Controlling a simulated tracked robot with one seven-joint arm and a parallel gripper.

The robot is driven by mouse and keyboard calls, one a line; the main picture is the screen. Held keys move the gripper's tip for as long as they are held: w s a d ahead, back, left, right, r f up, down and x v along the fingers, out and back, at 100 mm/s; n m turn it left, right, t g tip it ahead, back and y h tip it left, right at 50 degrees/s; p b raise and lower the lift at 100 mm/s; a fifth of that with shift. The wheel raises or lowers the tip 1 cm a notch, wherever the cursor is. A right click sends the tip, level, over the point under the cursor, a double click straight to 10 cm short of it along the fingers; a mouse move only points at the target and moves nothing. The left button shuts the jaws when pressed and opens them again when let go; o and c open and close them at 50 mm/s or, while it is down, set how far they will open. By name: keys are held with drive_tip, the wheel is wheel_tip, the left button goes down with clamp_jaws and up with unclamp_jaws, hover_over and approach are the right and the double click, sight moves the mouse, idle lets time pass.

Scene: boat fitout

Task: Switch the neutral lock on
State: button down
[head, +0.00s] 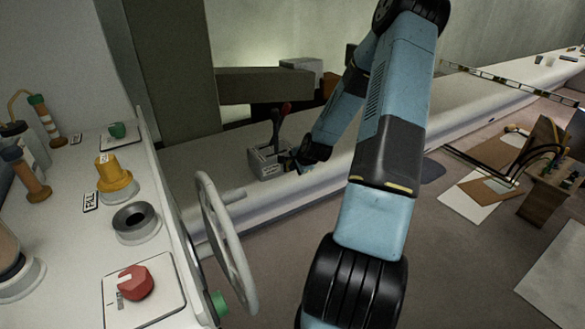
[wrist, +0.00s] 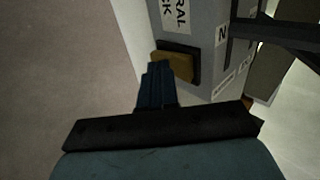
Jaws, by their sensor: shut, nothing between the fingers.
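The neutral lock is a yellow-brown rocker switch (wrist: 180,68) in a dark frame on the side of a grey control box (wrist: 205,30). A partly cut-off label ending in "RAL" and "CK" sits above it. In the head view the box (head: 266,166) stands on the white ledge, with dark levers on top. My gripper (wrist: 156,66) is shut and empty. Its fingertips are at the rocker's lower left edge and cover part of it; I cannot tell whether they touch. In the head view my gripper (head: 292,164) is at the box's right side, and the switch is hidden.
A lever with a red knob (head: 286,108) rises from the box close to my gripper. A white wheel (head: 226,245) and a console (head: 75,215) with knobs stand at left. The ledge (head: 450,110) is mostly clear to the right.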

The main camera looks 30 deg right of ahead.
drive_tip(key=shift+f, duration=0.1)
drive_tip(key=shift+w+f+t, duration=0.1)
drive_tip(key=shift+w+t, duration=0.05)
drive_tip(key=shift+t, duration=0.25)
idle(0.3)
drive_tip(key=shift+r, duration=0.85)
